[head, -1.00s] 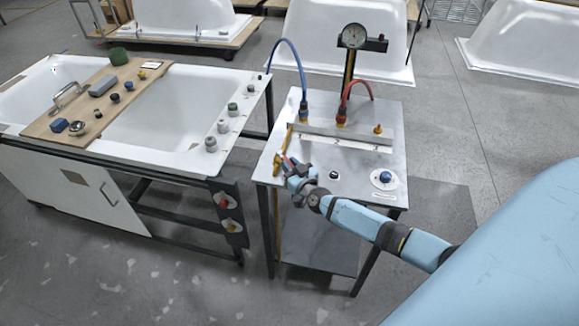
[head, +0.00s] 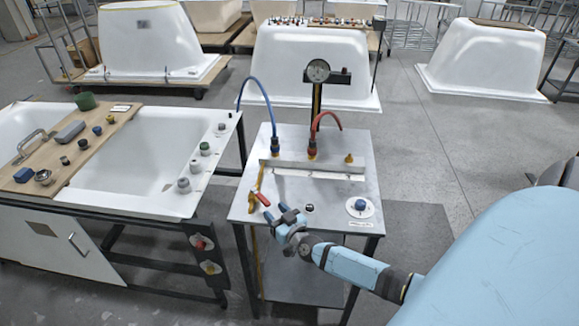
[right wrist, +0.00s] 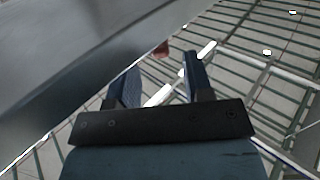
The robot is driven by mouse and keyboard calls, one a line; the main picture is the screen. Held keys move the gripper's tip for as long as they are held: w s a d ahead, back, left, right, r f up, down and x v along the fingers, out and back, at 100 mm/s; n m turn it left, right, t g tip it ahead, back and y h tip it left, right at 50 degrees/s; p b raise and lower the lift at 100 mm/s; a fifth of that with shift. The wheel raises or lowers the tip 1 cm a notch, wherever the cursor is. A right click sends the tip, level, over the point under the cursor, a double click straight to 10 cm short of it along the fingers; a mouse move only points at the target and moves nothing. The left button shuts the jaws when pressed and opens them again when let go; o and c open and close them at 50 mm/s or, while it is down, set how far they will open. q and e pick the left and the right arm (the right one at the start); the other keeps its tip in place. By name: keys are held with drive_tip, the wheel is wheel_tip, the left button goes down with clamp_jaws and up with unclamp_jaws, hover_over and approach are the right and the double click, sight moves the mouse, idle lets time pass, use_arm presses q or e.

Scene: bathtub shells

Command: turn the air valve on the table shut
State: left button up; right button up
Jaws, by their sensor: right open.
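The metal table (head: 225,213) stands in the middle of the head view. A small red and yellow fitting (head: 258,198), which looks like the air valve with its lever, sits at the table's front left corner by a yellow line. I cannot tell how far it is turned. My right gripper (head: 276,213) is open and empty at the table's front edge, just right of and nearer than the fitting, apparently apart from it. In the right wrist view, a small red part (right wrist: 161,49) shows beyond the open fingers (right wrist: 161,85), partly hidden by a grey surface. My left gripper is not in view.
The table also bears a blue knob (head: 360,205), a black knob (head: 309,208), a blue hose (head: 262,92), a red hose (head: 318,122) and a gauge (head: 317,71) on a post. A bathtub with a wooden board (head: 70,160) stands left, across a narrow gap.

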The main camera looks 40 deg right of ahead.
drive_tip(key=s, duration=0.8)
drive_tip(key=shift+a, duration=0.3)
